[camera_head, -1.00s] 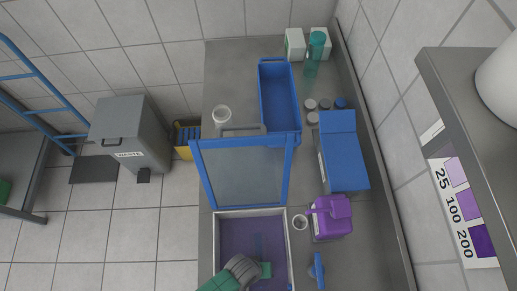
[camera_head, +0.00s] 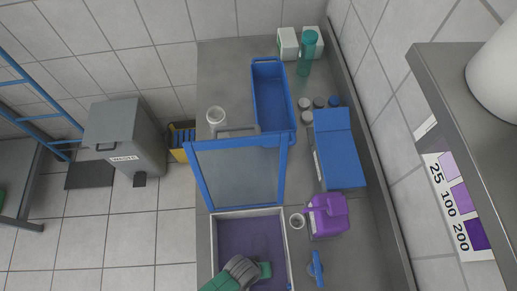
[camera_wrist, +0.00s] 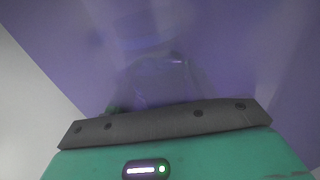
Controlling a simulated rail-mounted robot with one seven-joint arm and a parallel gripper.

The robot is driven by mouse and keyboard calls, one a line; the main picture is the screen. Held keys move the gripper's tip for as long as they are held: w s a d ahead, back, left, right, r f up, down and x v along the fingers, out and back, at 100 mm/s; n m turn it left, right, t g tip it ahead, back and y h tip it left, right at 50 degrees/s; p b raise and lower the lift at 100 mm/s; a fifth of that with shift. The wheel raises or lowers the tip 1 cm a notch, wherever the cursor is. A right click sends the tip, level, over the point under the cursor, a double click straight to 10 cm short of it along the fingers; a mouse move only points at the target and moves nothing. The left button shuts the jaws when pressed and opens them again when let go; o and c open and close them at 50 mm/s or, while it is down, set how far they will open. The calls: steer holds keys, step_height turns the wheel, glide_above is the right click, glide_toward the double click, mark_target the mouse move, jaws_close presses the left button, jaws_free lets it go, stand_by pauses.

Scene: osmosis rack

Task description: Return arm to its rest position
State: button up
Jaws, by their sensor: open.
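My gripper (camera_head: 264,270), green with a dark grey cover, is low in the head view, over the open purple-filled tank (camera_head: 250,229). In the wrist view, its dark bar and green body fill the bottom, with a purple surface (camera_wrist: 200,60) beyond them. The fingers are mostly hidden and I see nothing held between them. A faint transparent shape shows in the purple just past the bar, too blurred to name. The tank's blue-framed lid (camera_head: 240,175) stands raised at its back edge.
A small cup (camera_head: 297,221) is beside the tank. A shelf (camera_head: 470,130) juts in at right.

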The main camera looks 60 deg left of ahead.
steer(key=shift+o, duration=0.4)
steer(key=shift+s+a+r+p, duration=0.1)
steer(key=shift+s+r+p, duration=0.2)
steer(key=shift+p, duration=1.2)
steer(key=o, duration=0.6)
steer(key=shift+s+a+r+p, duration=0.1)
steer(key=shift+s+r+p, duration=0.2)
steer(key=shift+s+p, duration=0.15)
step_height(320, 180, up, 2)
steer(key=shift+r+p, duration=0.2)
steer(key=shift+p, duration=1)
steer(key=p+v, duration=0.4)
steer(key=shift+s+a+r+p, duration=0.15)
steer(key=shift+r+p, duration=0.15)
steer(key=shift+r, duration=0.1)
